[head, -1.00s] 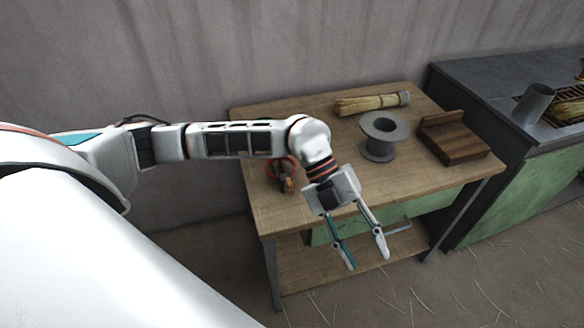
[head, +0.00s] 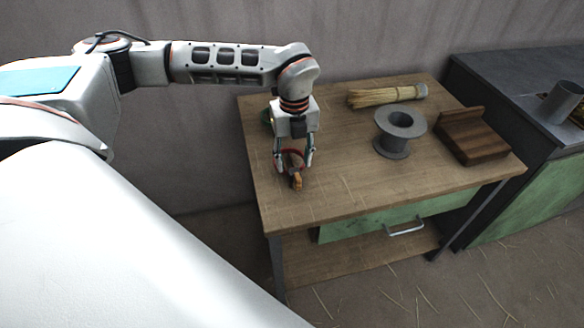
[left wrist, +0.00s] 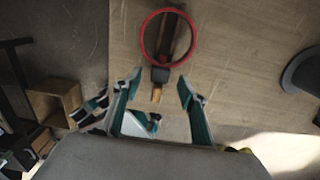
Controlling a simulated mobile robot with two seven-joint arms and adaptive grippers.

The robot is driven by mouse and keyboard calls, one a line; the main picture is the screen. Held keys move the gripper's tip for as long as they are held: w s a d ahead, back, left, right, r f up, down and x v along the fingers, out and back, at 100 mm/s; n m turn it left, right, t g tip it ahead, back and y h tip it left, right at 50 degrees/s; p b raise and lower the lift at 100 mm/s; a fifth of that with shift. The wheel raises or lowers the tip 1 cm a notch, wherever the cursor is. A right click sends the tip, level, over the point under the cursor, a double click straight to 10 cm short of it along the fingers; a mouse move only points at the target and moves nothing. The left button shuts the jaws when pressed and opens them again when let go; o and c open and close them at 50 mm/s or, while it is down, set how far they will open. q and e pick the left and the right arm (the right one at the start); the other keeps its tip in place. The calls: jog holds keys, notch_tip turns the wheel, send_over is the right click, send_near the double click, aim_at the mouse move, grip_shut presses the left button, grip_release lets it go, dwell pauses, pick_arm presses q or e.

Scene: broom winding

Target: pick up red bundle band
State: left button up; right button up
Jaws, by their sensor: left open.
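The red bundle band (head: 290,152) is a thin ring on the left part of the wooden table. I cannot tell the exact height of the tips above the table. My right gripper is not in view.
The wooden table (head: 345,185) also holds a grey spool (head: 393,143), a straw bundle (head: 380,96) and a dark wooden block (head: 474,145). The table's front middle is clear. A dark workbench (head: 510,75) stands to the right.

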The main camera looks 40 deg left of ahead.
aim_at(294, 171)
pick_arm(q)
notch_tip(294, 171, down, 3)
jog(key=shift+d+f, duration=0.1)
jog(key=shift+f, duration=0.1)
grip_shut()
jog(key=shift+r, duration=0.2)
